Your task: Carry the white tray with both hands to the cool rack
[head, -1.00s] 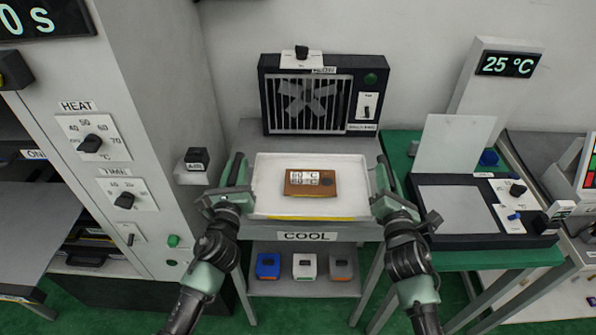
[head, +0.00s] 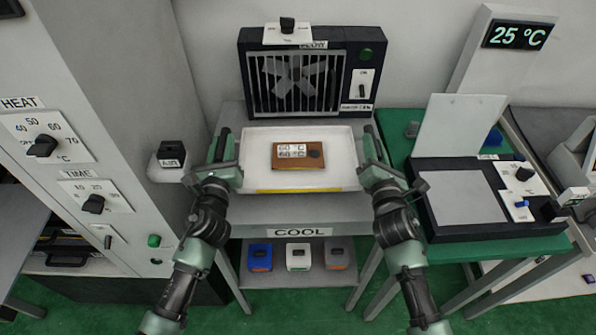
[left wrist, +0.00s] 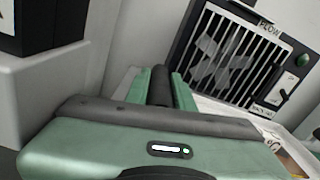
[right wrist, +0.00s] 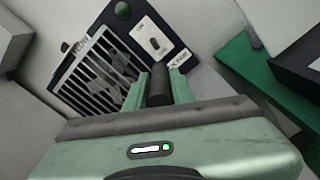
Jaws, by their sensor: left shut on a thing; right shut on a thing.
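The white tray (head: 255,178) is held level between my two grippers in the head view, with a yellow strip on its front edge. A brown block (head: 300,163) with a label reading 60 °C lies on it. My left gripper (head: 222,150) is shut on the tray's left side. My right gripper (head: 373,150) is shut on its right side. The cool rack (head: 300,232) is the grey stand marked COOL under and behind the tray. I cannot tell whether the tray touches its top shelf. Both grips are mostly hidden in the wrist views.
A fan unit (head: 305,75) stands at the rack's back. Several small blocks (head: 298,256) sit on the lower shelf. A heater cabinet (head: 140,120) with dials is close on the left. A green table (head: 500,255) with a dark lidded device (head: 480,200) is close on the right.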

